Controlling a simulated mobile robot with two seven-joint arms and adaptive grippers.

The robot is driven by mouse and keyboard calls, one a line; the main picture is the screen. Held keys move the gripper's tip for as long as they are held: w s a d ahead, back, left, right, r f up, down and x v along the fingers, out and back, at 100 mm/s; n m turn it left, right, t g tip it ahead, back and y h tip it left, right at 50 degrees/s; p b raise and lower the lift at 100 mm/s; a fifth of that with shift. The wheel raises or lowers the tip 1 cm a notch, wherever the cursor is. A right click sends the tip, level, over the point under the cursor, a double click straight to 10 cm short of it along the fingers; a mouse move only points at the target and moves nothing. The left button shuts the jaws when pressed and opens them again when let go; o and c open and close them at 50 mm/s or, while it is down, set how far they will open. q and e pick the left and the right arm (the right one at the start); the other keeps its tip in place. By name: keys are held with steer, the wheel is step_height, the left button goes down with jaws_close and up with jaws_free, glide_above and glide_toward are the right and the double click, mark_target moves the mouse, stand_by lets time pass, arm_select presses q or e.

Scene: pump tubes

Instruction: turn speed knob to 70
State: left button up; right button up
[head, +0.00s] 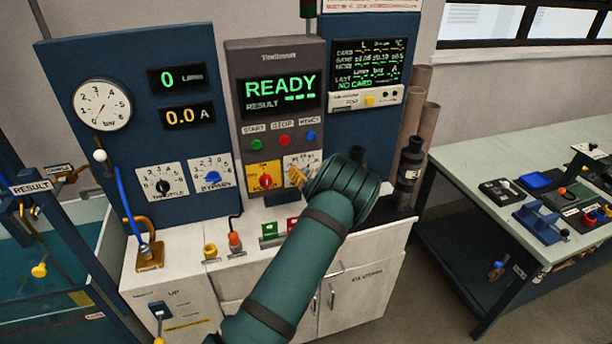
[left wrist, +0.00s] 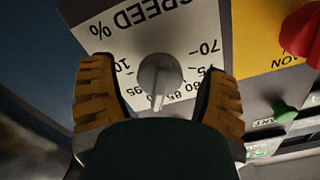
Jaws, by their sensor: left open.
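The speed dial plate (left wrist: 130,45), marked "SPEED %", appears upside down in the left wrist view. Its grey round knob (left wrist: 160,76) has a pale pointer bar directed toward the picture's bottom, roughly by the 85 and 90 marks; the exact reading is unclear. The 70 mark is to the right of the knob. My left gripper (left wrist: 157,88) is open, with one yellow finger on each side of the knob and visible gaps between. In the head view my left gripper (head: 298,174) is at the white speed plate (head: 311,157) and hides its knob. My right gripper is not in view.
The red-and-yellow main switch (head: 264,179) is just left of the speed dial. Green, red and blue buttons (head: 284,140) are above it, under a display (head: 281,92) reading READY. A dark cylinder (head: 410,165) stands right of my arm. A cluttered bench (head: 470,160) is farther right.

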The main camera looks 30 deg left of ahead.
arm_select(q)
steer(key=c, duration=1.3)
steer(key=shift+o, duration=0.2)
